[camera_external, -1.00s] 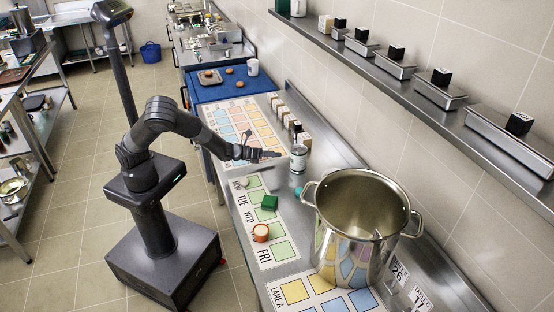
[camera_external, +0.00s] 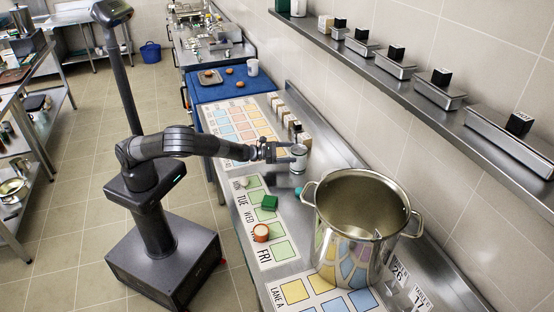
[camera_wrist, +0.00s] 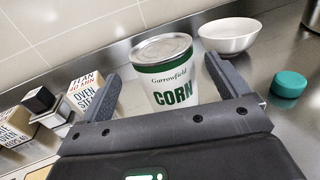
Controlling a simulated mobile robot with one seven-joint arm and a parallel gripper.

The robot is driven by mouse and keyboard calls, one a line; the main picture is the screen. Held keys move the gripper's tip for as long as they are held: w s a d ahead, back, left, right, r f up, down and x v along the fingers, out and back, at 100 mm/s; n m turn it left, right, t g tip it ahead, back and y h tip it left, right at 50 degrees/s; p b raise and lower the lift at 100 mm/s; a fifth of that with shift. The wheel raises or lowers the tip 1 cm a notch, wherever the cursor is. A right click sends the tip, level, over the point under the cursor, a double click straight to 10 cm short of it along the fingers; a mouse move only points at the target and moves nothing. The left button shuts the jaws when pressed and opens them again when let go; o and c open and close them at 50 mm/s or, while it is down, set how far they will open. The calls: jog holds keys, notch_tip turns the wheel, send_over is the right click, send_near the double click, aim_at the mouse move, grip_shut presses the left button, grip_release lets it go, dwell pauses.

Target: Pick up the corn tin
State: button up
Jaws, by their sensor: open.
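The corn tin (camera_wrist: 174,84) is upright on the steel counter, white with a green band and the word CORN. It also shows in the external view (camera_external: 298,165), at the end of my arm. My gripper (camera_wrist: 160,70) is open, with one finger on each side of the tin.
A white bowl (camera_wrist: 230,38) stands behind the tin, to the right. A teal round piece (camera_wrist: 290,84) lies right of my gripper. Cartons (camera_wrist: 92,95) stand to the left. A large steel pot (camera_external: 340,235) stands nearer the external camera. A shelf (camera_external: 395,90) runs along the wall.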

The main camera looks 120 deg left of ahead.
aim_at(299, 151)
jog(key=shift+x, duration=2.3)
jog(key=shift+w+d+r, duration=0.1)
jog(key=shift+d, duration=0.1)
jog(key=shift+c, duration=0.5)
jog(key=c, duration=1.2)
jog(key=shift+c, duration=0.5)
jog(key=shift+r, duration=0.15)
